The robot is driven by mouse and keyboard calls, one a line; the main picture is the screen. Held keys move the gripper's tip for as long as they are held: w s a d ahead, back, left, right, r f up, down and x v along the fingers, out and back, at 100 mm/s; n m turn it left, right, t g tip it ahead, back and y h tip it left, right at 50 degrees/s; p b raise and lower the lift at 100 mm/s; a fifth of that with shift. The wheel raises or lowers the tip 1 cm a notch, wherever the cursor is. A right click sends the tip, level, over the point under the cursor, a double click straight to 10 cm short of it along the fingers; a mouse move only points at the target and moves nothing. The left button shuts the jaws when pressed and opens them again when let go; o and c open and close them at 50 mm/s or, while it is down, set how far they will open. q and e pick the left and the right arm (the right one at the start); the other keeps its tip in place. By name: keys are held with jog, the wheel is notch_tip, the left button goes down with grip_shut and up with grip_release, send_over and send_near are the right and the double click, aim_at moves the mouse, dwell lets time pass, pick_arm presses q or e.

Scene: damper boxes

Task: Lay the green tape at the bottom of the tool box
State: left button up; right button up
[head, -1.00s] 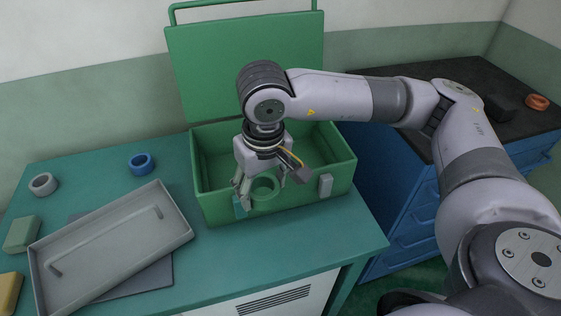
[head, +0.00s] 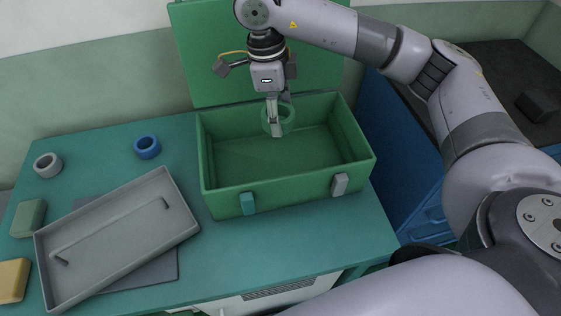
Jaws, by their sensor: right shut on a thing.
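The green tool box (head: 290,191) stands open on the teal table, its lid (head: 215,70) raised at the back. My right gripper (head: 276,128) points down over the back part of the box. It is shut on the green tape (head: 290,118), a ring held at the fingertips near the back wall. Whether the tape touches the box wall or floor I cannot tell. The box floor in view is bare. My left gripper is not in view.
A grey tray (head: 110,232) lies left of the box on a dark flat sheet. A blue tape roll (head: 147,147), a grey roll (head: 47,165), a green block (head: 28,218) and a yellow block (head: 13,281) are around it. A blue cabinet (head: 400,160) stands right.

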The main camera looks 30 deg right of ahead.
aim_at(281, 102)
jog(key=m, duration=0.4)
jog(key=w+d+r+m+y, duration=0.1)
jog(key=m, duration=0.3)
jog(key=w+m+p, duration=0.1)
jog(key=m, duration=0.3)
jog(key=shift+d+r+m+g, duration=0.25)
jog(key=shift+d+m+g, duration=0.05)
jog(key=shift+m, duration=0.1)
jog(key=shift+w+d+m+y, duration=0.15)
jog(key=shift+m+y, duration=0.15)
jog(key=shift+m, duration=0.3)
notch_tip(281, 102, down, 14)
jog(key=shift+f+p, duration=0.25)
jog(key=shift+p, duration=0.95)
notch_tip(281, 102, down, 5)
jog(key=shift+f+p, duration=0.1)
jog(key=shift+p, duration=0.2)
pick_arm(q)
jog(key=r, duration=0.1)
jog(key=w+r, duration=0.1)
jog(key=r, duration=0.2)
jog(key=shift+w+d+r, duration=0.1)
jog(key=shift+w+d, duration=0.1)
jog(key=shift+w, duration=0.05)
pick_arm(e)
jog(key=shift+f, duration=0.1)
